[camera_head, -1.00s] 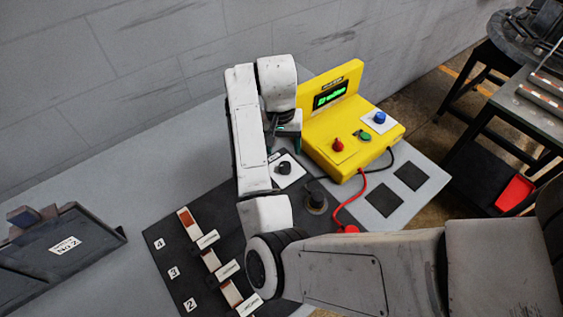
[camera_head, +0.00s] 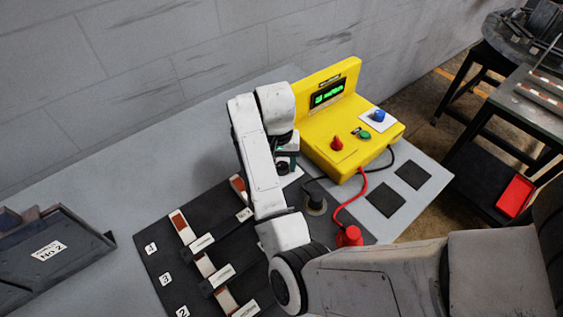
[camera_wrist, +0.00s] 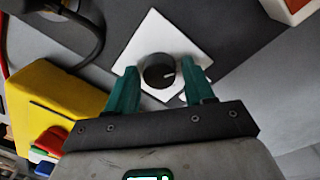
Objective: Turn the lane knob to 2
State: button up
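The lane knob (camera_wrist: 158,71) is a black round knob with a white pointer line, on a white square plate (camera_wrist: 152,28) in the wrist view. Its pointer line faces right in that view. My gripper (camera_wrist: 163,76) is open, with its two green fingers apart on either side of the knob's near edge. I cannot tell whether they touch it. In the head view my gripper (camera_head: 287,160) hangs over the plate, whose edge (camera_head: 291,179) shows beneath it. The knob itself is hidden there. Any numbers around the knob are not readable.
A yellow tester box (camera_head: 350,150) with a lit green screen, red, green and blue controls stands just right of my gripper. Red and black cables run from it. A dark board (camera_head: 165,250) with numbered lanes lies to the left, and a dark case (camera_head: 50,260) farther left.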

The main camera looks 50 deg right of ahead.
jog(key=c, duration=0.8)
jog(key=shift+m, duration=0.3)
jog(key=m+p, duration=0.1)
jog(key=m, duration=0.2)
jog(key=shift+m+p, duration=0.45)
jog(key=shift+m, duration=1.65)
jog(key=o, duration=1.1)
